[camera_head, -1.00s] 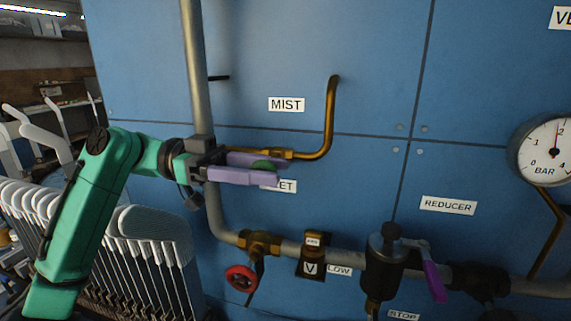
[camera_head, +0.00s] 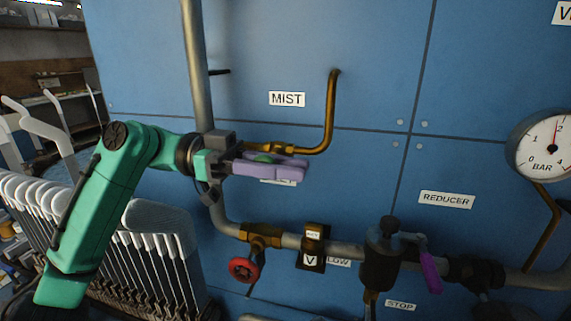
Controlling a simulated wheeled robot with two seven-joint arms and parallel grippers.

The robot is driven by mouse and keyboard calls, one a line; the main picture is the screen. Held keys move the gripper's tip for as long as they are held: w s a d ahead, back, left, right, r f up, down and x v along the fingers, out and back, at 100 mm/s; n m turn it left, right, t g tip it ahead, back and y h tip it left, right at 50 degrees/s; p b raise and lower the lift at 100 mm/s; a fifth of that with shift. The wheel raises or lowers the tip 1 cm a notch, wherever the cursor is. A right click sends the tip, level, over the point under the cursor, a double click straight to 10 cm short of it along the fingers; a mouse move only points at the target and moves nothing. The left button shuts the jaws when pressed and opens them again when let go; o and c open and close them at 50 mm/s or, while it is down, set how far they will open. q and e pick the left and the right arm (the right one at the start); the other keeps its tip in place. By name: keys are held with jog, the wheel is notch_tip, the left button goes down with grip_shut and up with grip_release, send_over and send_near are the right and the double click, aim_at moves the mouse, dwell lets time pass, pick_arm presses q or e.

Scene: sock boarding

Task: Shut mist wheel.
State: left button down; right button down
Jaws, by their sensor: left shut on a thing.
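The MIST label (camera_head: 287,99) is on the blue panel, above a brass branch pipe (camera_head: 331,110). A small green wheel (camera_head: 265,158) sits just below the branch's brass fitting, mostly hidden by my left gripper's fingers. My left gripper (camera_head: 275,166) reaches in from the left, in front of the grey vertical pipe. Its lilac fingers point right and are shut on the green wheel. My right gripper is not in view.
A red wheel (camera_head: 244,269) hangs below on the lower pipe. A reducer valve with a magenta lever (camera_head: 430,270) and a pressure gauge (camera_head: 544,147) are to the right. A rack of white sock boards (camera_head: 120,220) stands at lower left, close behind my left arm.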

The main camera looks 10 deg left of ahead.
pick_arm(q)
jog(key=y+p, duration=0.5)
jog(key=p, duration=0.3)
jog(key=a+f+y+p, duration=0.1)
jog(key=y+p, duration=0.5)
jog(key=p, duration=0.3)
jog(key=a+f+t+y+p, duration=0.1)
jog(key=y+p, duration=0.4)
jog(key=p, duration=0.4)
jog(key=shift+a+f+y, duration=0.15)
jog(key=shift+f+y, duration=0.1)
jog(key=shift+y, duration=0.05)
jog(key=shift+a+f+y+p, duration=0.1)
jog(key=shift+a+y+p, duration=0.05)
jog(key=shift+y+p, duration=0.45)
jog(key=shift+w+a+f+y+p, duration=0.2)
jog(key=shift+y+p, duration=0.25)
jog(key=shift+y, duration=0.35)
jog(key=shift+s+a+r+t+y+b, duration=0.1)
jog(key=shift+a+r+t+y, duration=0.3)
jog(key=shift+y, duration=2.05)
jog(key=shift+w+a+r+t+y+b, duration=0.15)
jog(key=shift+a+y, duration=0.4)
jog(key=shift+y, duration=1.85)
jog(key=shift+s+a+r+t+y+b, duration=0.15)
jog(key=shift+a+r+y, duration=0.25)
jog(key=shift+y, duration=2.05)
jog(key=shift+a+f, duration=0.1)
